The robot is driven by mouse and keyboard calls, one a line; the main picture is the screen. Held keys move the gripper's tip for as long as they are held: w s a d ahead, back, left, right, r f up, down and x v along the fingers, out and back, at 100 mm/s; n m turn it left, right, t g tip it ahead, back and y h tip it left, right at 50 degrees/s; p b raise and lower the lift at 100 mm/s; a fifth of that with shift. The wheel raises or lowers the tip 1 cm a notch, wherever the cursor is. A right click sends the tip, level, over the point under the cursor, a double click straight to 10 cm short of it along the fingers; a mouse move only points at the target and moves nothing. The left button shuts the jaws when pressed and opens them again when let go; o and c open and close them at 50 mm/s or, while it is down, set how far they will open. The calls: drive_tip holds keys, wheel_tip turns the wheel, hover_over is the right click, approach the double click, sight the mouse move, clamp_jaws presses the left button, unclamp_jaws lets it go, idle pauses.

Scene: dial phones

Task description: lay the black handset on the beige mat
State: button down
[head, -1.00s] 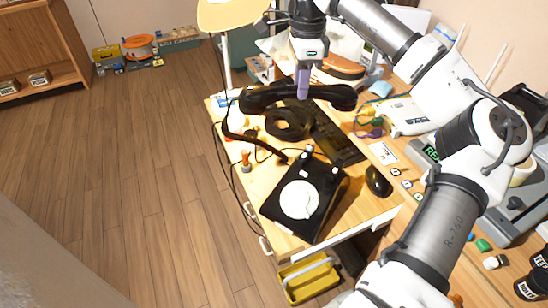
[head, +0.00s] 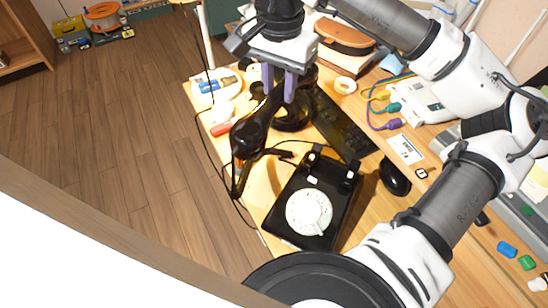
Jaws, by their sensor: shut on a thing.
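My gripper (head: 279,93) is shut on the black handset (head: 262,116), with its two purple fingers around the handle. The handset is held slanted over the desk, its near earpiece at lower left and its far end partly hidden behind the fingers. The cord hangs from it toward the lower left. The black dial phone (head: 326,188) with a white dial sits on the desk below and to the right, its cradle empty.
A black keyboard (head: 340,126) and a dark coiled thing (head: 293,122) lie beside the handset. A black mouse (head: 393,177) is right of the phone. A red-handled tool (head: 221,129) lies near the desk's left edge. Coloured plugs and a brown case stand farther back.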

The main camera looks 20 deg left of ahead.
wheel_tip(320, 180, down, 20)
drive_tip(key=shift+r, duration=0.1)
idle(0.4)
drive_tip(key=shift+f, duration=0.25)
drive_tip(key=c, duration=1.1)
unclamp_jaws()
drive_tip(key=shift+s, duration=0.1)
drive_tip(key=shift+r, duration=0.1)
wheel_tip(320, 180, up, 12)
drive_tip(key=shift+r, duration=0.1)
